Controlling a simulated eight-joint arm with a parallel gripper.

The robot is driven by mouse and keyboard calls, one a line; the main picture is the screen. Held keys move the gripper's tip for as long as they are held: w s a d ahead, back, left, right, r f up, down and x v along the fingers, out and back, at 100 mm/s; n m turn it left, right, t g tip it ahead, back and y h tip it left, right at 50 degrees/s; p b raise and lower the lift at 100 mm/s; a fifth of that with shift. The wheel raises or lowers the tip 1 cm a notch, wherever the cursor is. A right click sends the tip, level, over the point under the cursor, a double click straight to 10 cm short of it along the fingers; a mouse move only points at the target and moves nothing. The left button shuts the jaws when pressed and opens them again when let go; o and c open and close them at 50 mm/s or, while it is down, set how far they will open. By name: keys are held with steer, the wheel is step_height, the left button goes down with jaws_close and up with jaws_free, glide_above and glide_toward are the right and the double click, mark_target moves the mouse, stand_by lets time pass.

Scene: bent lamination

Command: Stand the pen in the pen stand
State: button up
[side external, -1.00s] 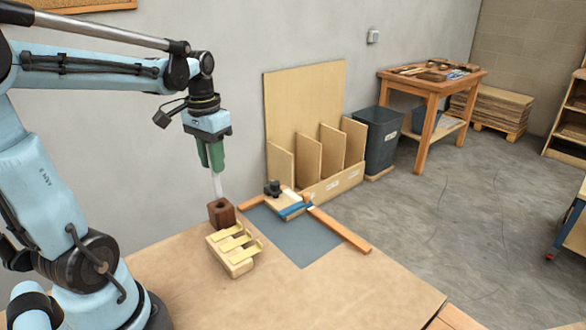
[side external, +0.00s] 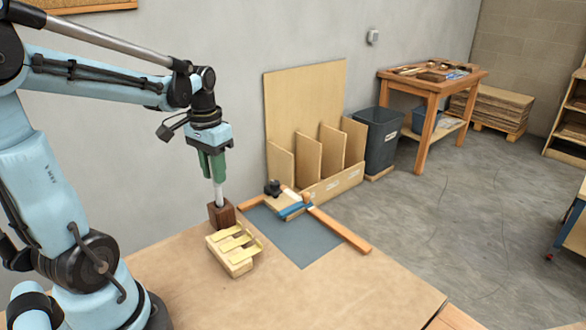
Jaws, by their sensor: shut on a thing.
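The pen (side external: 219,195) is a pale, slim upright stick below my gripper. My gripper (side external: 213,174) has green fingers and is shut on the pen's upper part. The pen stand (side external: 222,215) is a small dark brown block on the table. The pen's lower end meets the top of the stand and appears to be in its hole; how deep it goes I cannot tell. The pen looks nearly upright.
A pale wooden block with slots and yellowish strips (side external: 231,252) sits just in front of the stand. A grey mat (side external: 300,240) with wooden bars and a blue clamp-like piece (side external: 292,209) lies to the right. The front of the table (side external: 330,295) is clear.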

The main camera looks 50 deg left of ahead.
steer(key=shift+f, duration=1.45)
steer(key=shift+f, duration=0.65)
stand_by(1.3)
steer(key=o, duration=1.1)
steer(key=shift+r, duration=3)
steer(key=d+m+t, duration=0.1)
steer(key=d+t, duration=0.1)
steer(key=d, duration=0.3)
steer(key=w+d+m+t, duration=0.1)
steer(key=d+t, duration=0.1)
steer(key=d, duration=0.4)
steer(key=d+m+t, duration=0.1)
steer(key=d+t, duration=0.2)
steer(key=d, duration=0.2)
steer(key=shift+w+d+f, duration=0.15)
steer(key=shift+d+f, duration=0.25)
